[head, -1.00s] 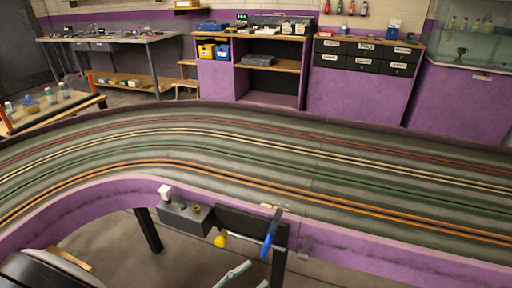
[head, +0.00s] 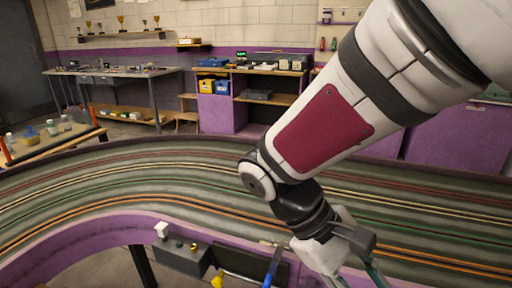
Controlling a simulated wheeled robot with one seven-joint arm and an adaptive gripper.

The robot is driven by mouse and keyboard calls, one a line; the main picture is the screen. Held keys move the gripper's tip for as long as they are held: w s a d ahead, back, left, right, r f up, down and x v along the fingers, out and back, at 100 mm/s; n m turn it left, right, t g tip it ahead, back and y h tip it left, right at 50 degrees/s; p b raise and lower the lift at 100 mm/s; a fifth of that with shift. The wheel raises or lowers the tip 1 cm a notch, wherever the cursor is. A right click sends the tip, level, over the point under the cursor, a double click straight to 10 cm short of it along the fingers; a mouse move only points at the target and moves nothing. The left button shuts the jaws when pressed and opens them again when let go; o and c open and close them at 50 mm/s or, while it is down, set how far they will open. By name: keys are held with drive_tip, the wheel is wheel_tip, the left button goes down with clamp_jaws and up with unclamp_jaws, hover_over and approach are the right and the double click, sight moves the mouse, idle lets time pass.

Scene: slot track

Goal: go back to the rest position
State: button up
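My gripper (head: 352,279) hangs at the bottom edge of the head view, right of centre, below my white and maroon arm. Its two fingers stand apart with nothing visible between them, so it looks open. The fingertips are cut off by the picture's bottom edge. The gripper appears in front of the slot track (head: 120,172) and its purple near side. Whether it touches anything cannot be seen.
A dark box (head: 183,258) is fixed on the track's near side, with a blue-handled tool (head: 273,266) and a yellow-ended tool (head: 217,281) beside it. A workbench (head: 115,72) and a purple shelf unit (head: 222,115) stand behind. My arm hides much of the right side.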

drive_tip(key=s+d+r+m+t+y, duration=0.3)
drive_tip(key=s+r+m+t+y, duration=0.2)
drive_tip(key=s+m+y, duration=0.4)
wheel_tip(320, 180, up, 16)
drive_tip(key=n+t+h+p, duration=0.1)
drive_tip(key=t+p, duration=0.1)
drive_tip(key=p, duration=1.2)
drive_tip(key=shift+s+n+t+p, duration=0.2)
drive_tip(key=shift+n+t+p, duration=0.15)
drive_tip(key=shift+n+t, duration=0.05)
